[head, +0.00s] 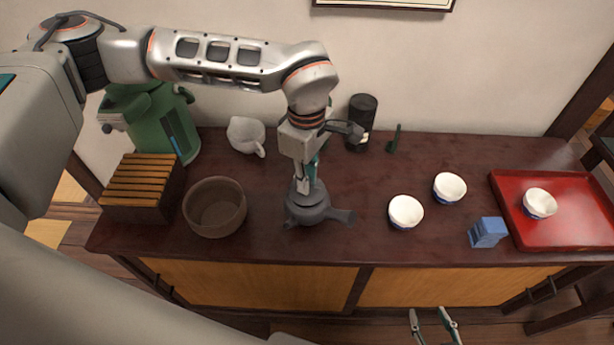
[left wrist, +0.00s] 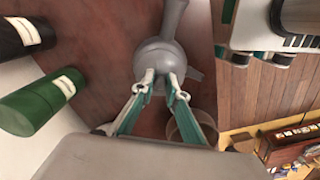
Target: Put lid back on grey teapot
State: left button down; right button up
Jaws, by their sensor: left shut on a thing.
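The grey teapot (head: 308,213) stands on the dark wooden counter, left of its middle, with its handle pointing right. Its grey lid (head: 313,190) is at the top of the pot. I cannot tell whether it is seated or slightly above the opening. My left gripper (head: 304,187) points down over the pot, shut on the lid's knob. In the left wrist view, the teapot (left wrist: 165,58) is just beyond the left fingertips (left wrist: 160,85), and the knob between them is mostly hidden. My right gripper (head: 432,316) is open and empty at the bottom edge, in front of the counter.
A brown bowl (head: 214,230) and slatted wooden box (head: 125,214) stand left of the teapot. A white pitcher (head: 245,135) and dark canister (head: 362,112) stand behind. White cups (head: 406,212), a blue block (head: 487,233) and a red tray (head: 562,235) are to the right.

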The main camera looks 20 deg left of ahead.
dwell(0.9)
pick_arm(q)
jog(key=c, duration=1.4)
grip_release()
jog(key=shift+c, duration=0.2)
